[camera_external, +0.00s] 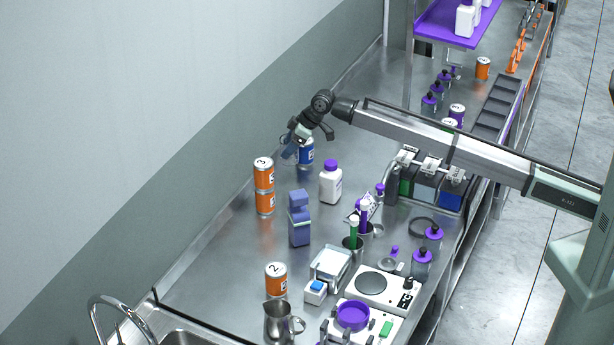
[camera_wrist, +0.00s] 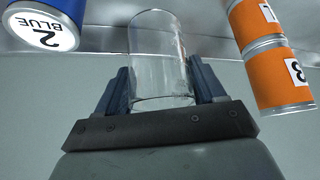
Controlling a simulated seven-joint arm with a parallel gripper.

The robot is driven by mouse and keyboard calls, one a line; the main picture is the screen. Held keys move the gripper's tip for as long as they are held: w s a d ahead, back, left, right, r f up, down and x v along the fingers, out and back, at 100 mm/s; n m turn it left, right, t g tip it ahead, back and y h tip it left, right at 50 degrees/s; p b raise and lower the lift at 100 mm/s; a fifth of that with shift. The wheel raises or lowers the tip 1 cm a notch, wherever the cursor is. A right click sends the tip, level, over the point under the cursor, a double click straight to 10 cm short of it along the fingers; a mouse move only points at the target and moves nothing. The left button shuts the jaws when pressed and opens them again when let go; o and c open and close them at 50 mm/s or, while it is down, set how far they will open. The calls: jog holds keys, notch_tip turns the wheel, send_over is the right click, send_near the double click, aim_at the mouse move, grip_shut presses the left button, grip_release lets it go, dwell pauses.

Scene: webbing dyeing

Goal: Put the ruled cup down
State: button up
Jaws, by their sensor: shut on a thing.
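The ruled cup (camera_wrist: 160,52) is a clear, see-through vessel in the wrist view, with its marks too faint to read. My gripper (camera_wrist: 160,84) is shut on it, with one blue finger on each side of its wall. In the external view my gripper (camera_external: 293,146) is at the far left side of the steel bench, beside the blue can (camera_external: 306,154). The cup is hard to make out there, and I cannot tell its clearance from the bench.
Stacked orange cans (camera_external: 264,187) stand nearer the camera, and also show in the wrist view (camera_wrist: 272,72). A purple-capped white bottle (camera_external: 330,184) and a blue-violet bottle (camera_external: 300,222) stand nearby. Bare bench (camera_external: 225,240) lies left of the blue-violet bottle.

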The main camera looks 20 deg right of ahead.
aim_at(289, 163)
jog(key=shift+f, duration=3.8)
jog(key=shift+f, duration=0.1)
jog(key=o, duration=1.1)
jog(key=v, duration=1.2)
jog(key=shift+d, duration=0.1)
jog(key=shift+w, duration=0.1)
